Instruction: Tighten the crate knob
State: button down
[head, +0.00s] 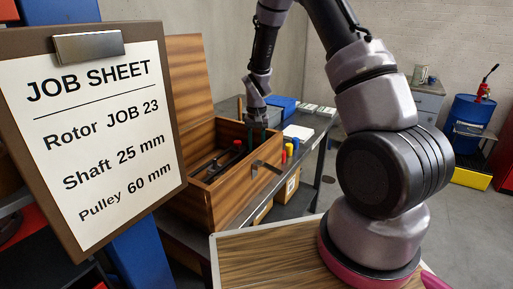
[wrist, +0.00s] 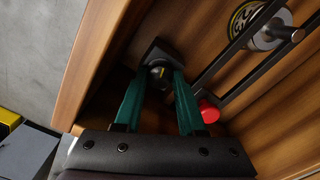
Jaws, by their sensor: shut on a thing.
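The open wooden crate (head: 262,200) stands on the workbench in the head view, and its inside wall shows in the wrist view (wrist: 95,45). The crate knob (wrist: 158,70) is a small dark round knob on a dark block in the crate's corner. My gripper (wrist: 160,80) has its two green fingers shut on the knob, one on each side. In the head view my gripper (head: 257,130) reaches down into the crate's far right corner, and the crate wall hides the knob there.
Inside the crate are dark rods (wrist: 245,45), a red-ended part (wrist: 209,110) and a metal disc with a yellow-black face (wrist: 240,17). Red, yellow and blue items (head: 289,150) and a blue bin (head: 283,104) are beside the crate. A job sheet (head: 95,130) fills the left.

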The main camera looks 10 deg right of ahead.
jog(key=shift+m, duration=2)
jog(key=c, duration=0.5)
grip_release()
notch_tip(320, 180, up, 11)
jog(key=shift+f, duration=0.1)
